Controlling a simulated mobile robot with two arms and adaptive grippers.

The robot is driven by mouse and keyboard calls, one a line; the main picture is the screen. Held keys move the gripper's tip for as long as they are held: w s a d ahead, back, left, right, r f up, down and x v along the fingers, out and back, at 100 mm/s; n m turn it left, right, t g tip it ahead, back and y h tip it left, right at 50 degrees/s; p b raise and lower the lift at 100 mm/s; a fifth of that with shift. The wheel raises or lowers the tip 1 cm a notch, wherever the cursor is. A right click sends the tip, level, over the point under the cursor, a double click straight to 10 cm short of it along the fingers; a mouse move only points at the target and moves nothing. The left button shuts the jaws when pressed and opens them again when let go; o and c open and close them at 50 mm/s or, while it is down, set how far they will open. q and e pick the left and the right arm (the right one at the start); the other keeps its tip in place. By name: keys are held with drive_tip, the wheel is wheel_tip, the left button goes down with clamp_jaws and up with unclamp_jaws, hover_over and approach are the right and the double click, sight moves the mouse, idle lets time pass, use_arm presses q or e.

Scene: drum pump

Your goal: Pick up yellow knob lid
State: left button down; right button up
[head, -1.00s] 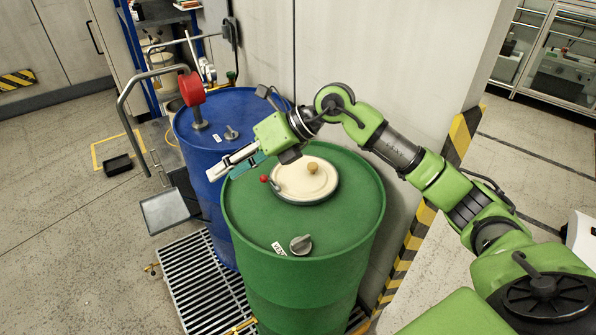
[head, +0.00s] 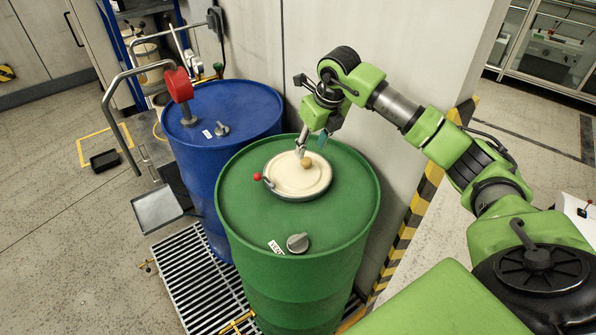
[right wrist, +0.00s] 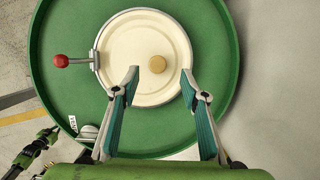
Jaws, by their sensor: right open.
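The yellow knob (head: 306,162) sits near the middle of a round cream lid (head: 285,179) on top of the green drum (head: 240,215). My right gripper (head: 302,152) points down over the lid, close to the knob. In the right wrist view the open fingers (right wrist: 159,78) stand on either side of the knob (right wrist: 157,64), with clear gaps and no contact seen. The lid (right wrist: 120,45) lies flat there. A red ball lever (head: 258,177) is at the lid's left edge.
A grey cap (head: 298,243) stands on the green drum's front. A blue drum (head: 235,100) with a red pump part (head: 178,84) stands behind left. A wall is close on the right, with a striped edge (head: 418,215). A floor grate (head: 190,285) lies below.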

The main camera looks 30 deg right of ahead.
sight(306, 160)
drive_tip(key=shift+f, duration=0.25)
drive_tip(key=p+x, duration=0.2)
drive_tip(key=x, duration=0.2)
drive_tip(key=shift+a+f+p, duration=0.15)
drive_tip(key=shift+f+p, duration=0.05)
drive_tip(key=shift+p, duration=0.15)
drive_tip(key=shift+f, duration=0.25)
clamp_jaws()
